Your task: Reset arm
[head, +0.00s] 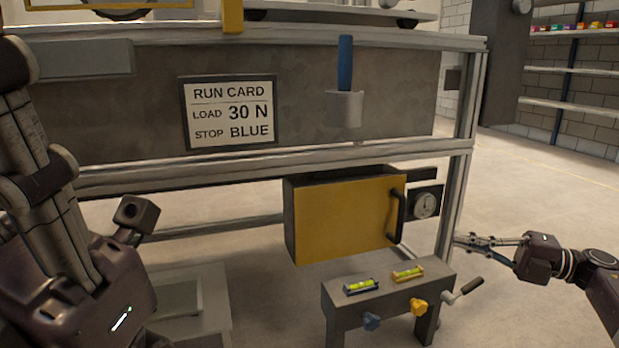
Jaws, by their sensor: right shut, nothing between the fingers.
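My right gripper (484,242) is at the right, its arm coming in from the right edge. Its fingers are shut, point left and hold nothing. They are apart from the frame post, and the crank handle (470,286) is below them. My left arm fills the left side of the view. Its fingertips are not visible, so I cannot see what its gripper does.
The sandbed's metal frame (465,150) carries a run card (229,112) reading LOAD 30 N, STOP BLUE, and a blue-handled tool in a grey holder (344,108). A yellow-fronted box (345,220) hangs below, beside a gauge (425,205). A small bench (390,300) holds two levels. Floor at right is clear.

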